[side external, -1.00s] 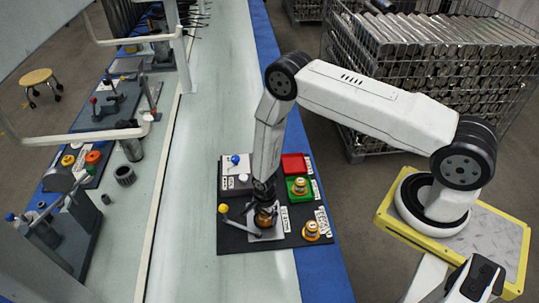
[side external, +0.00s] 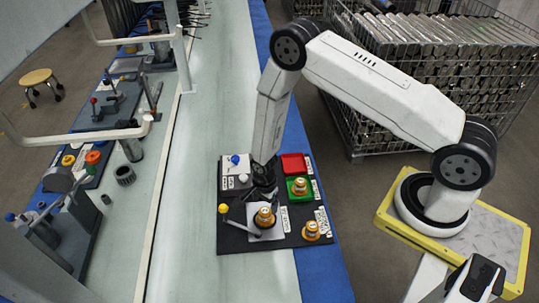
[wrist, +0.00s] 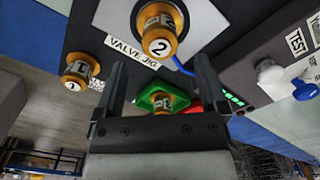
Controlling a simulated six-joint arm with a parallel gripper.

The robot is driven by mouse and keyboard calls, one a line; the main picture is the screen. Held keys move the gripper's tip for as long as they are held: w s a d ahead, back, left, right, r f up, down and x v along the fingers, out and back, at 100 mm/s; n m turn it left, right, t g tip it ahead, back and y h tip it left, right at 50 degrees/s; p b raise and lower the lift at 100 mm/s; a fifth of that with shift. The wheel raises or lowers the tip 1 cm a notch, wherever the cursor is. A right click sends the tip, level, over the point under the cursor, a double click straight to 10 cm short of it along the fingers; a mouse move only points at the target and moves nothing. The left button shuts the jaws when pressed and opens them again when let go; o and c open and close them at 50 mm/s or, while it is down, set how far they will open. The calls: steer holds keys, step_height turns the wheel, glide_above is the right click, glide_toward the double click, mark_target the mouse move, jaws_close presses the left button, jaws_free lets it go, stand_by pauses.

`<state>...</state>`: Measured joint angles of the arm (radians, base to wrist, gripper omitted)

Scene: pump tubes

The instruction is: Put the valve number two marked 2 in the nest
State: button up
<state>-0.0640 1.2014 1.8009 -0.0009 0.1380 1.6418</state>
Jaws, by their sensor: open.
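The orange-and-silver valve marked 2 (wrist: 162,38) stands upright on the light plate of the valve jig (wrist: 205,22), beside the VALVE JIG label. In the side view the valve (side external: 264,217) stands on the same plate; the nest under it is hidden by its body. My gripper (side external: 263,194) is just above and behind the valve in the side view. In the wrist view my gripper (wrist: 160,65) has its fingers wide apart, with nothing between them, clear of valve 2.
Another valve (side external: 299,186) sits in the green tray (side external: 291,197); the red tray (side external: 294,163) looks empty. A yellow-knobbed lever (side external: 224,208) is beside the jig. A grey TEST box (side external: 236,163) carries a blue knob.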

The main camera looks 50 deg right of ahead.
steer(key=shift+r, duration=2.75)
step_height(320, 180, up, 16)
steer(key=n+t, duration=0.1)
steer(key=n, duration=0.8)
glide_above(265, 210)
steer(key=s+d, duration=0.1)
steer(key=s, duration=0.2)
steer(key=s+d+r+n+t, duration=0.1)
steer(key=s+r+n, duration=0.6)
steer(key=r+n, duration=0.1)
steer(key=shift+d+r+n+t, duration=0.2)
steer(key=shift+n+t, duration=0.1)
steer(key=shift+n, duration=0.2)
